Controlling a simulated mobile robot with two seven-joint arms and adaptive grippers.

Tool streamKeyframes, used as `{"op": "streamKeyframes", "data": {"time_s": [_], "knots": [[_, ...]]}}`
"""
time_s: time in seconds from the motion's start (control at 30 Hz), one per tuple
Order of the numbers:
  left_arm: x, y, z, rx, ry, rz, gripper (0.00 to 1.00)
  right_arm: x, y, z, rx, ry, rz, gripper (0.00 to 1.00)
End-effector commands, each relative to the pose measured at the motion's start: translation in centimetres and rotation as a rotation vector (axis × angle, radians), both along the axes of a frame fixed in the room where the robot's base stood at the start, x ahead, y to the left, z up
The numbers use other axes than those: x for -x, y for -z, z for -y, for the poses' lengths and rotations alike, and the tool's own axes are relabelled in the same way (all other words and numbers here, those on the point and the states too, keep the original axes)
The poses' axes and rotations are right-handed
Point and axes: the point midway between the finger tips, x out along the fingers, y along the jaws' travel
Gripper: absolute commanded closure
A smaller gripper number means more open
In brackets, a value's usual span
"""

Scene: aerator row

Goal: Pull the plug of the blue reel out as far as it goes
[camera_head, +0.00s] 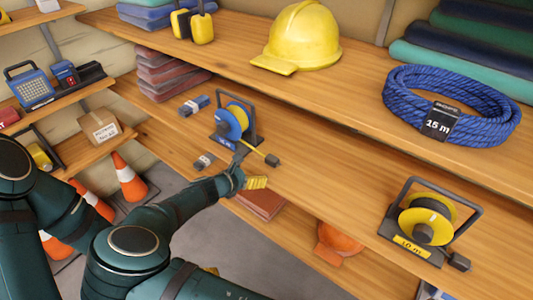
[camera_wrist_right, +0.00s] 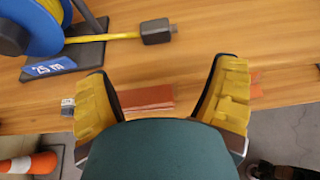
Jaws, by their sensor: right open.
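The blue reel (camera_head: 231,122) stands in a dark frame on the middle shelf, with a blue "25 m" label visible in the wrist view (camera_wrist_right: 58,66). A short straight length of yellow cable (camera_head: 256,149) runs from it to a dark plug (camera_head: 272,160). The plug also shows in the wrist view (camera_wrist_right: 158,31), ahead of the fingertips. My right gripper (camera_head: 250,172) is open and empty near the shelf's front edge, just short of the plug and apart from it. Its yellow-padded fingers are spread wide in the wrist view (camera_wrist_right: 161,68). My left gripper is not in view.
A yellow reel (camera_head: 426,221) marked 10 m stands farther right on the same shelf. The upper shelf holds a yellow helmet (camera_head: 300,38) and blue rope (camera_head: 452,112). Shelf surface right of the plug is clear.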

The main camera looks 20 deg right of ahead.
Motion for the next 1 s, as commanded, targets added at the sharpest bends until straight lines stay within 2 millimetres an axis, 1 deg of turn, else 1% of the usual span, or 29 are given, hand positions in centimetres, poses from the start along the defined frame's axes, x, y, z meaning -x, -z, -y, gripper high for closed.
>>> {"op": "streamKeyframes", "data": {"time_s": [0.07,0.17,0.27,0.7,0.9,1.0], "knots": [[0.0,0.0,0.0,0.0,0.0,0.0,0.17,-0.4,-0.6,-0.4,0.026,-0.019,0.006,0.15],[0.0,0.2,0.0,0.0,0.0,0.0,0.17,-0.9,-0.5,0.1,0.031,-0.019,0.007,0.15],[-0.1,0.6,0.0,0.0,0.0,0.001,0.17,-1.6,0.2,1.1,0.029,-0.016,0.006,0.15],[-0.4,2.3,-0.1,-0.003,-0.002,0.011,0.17,-6.3,3.5,7.2,0.025,-0.016,0.006,0.15],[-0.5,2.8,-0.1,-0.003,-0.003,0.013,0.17,-7.7,4.4,9.0,0.025,-0.016,0.006,0.15],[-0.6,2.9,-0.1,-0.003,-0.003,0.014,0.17,-8.0,4.5,9.3,0.025,-0.019,0.006,0.15]]}}
